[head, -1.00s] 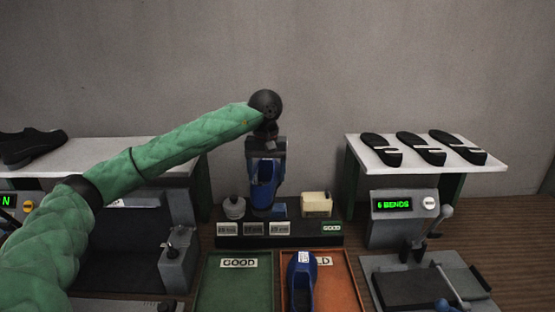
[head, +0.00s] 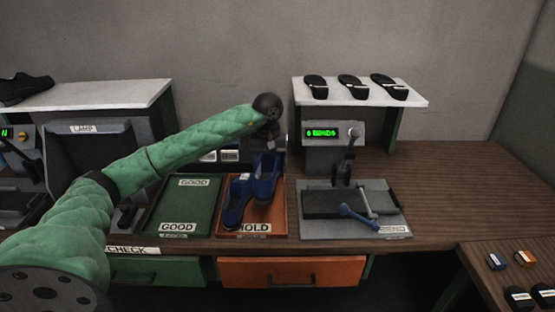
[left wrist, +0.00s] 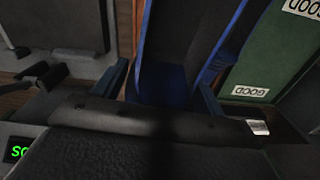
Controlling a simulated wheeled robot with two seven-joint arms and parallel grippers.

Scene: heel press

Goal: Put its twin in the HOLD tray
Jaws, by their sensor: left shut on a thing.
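My left gripper (head: 270,147) is shut on a blue shoe (head: 266,181); the shoe also shows between the fingers in the left wrist view (left wrist: 172,70). It hangs toe-down over the orange HOLD tray (head: 279,228), on the right side. I cannot tell whether it touches the tray floor. A second blue shoe (head: 234,206) lies in the HOLD tray on the left, close beside the held one. The wrist partly hides the held shoe's upper end. My right gripper is out of view.
The empty green GOOD tray (head: 179,206) is left of the HOLD tray. A press with levers (head: 352,217) stands close on the right, below a green display (head: 321,133). Bare wooden bench is further right.

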